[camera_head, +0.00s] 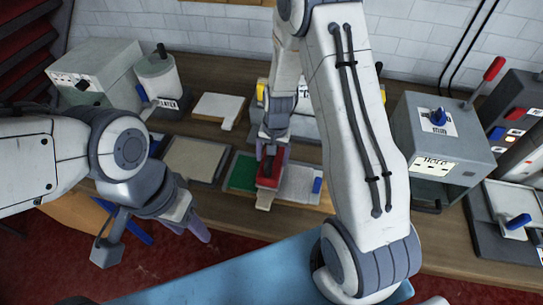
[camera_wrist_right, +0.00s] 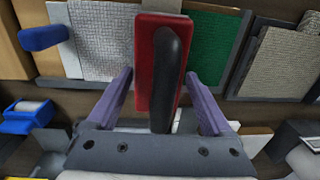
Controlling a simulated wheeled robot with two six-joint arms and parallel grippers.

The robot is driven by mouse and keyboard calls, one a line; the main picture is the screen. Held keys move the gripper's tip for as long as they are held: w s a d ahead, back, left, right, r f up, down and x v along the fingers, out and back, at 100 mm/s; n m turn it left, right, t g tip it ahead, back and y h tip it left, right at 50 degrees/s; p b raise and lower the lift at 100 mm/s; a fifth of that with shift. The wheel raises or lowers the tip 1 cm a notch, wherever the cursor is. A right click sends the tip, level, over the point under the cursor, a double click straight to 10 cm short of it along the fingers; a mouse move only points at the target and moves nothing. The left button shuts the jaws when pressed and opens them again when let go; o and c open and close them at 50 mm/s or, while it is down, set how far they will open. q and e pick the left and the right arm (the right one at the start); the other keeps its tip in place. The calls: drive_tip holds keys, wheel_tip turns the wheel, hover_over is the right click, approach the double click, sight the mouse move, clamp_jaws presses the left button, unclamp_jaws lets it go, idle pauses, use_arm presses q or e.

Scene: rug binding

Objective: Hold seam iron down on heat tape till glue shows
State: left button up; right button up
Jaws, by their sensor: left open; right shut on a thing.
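The seam iron (camera_head: 268,172), a red block with a black handle, sits over the join between a green rug piece (camera_head: 242,172) and a pale grey one (camera_head: 299,183). My right gripper (camera_head: 270,150) is shut on the iron; in the right wrist view the iron (camera_wrist_right: 145,60) lies between the purple fingers (camera_wrist_right: 163,98). A beige strip (camera_head: 264,201), possibly the heat tape, shows at the iron's near end. The rest of the seam under the iron is hidden, and I see no glue. My left gripper (camera_head: 152,238) is open and empty at the front left.
A grey box machine with a red lever (camera_head: 447,145) stands right of my right arm. A tan mat (camera_head: 197,160) lies left of the green piece. A blue-handled tool (camera_head: 519,221) lies at the far right. Grey canisters and boxes (camera_head: 95,72) stand at the back left.

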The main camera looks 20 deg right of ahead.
drive_tip(key=shift+f, duration=0.25)
idle(0.3)
drive_tip(key=shift+s+f, duration=0.15)
drive_tip(key=shift+f, duration=0.05)
idle(4.0)
drive_tip(key=shift+r, duration=0.15)
drive_tip(key=shift+w+r+p, duration=0.2)
drive_tip(key=shift+r+p, duration=2.7)
drive_tip(key=shift+r, duration=0.65)
drive_tip(key=shift+a+f, duration=0.1)
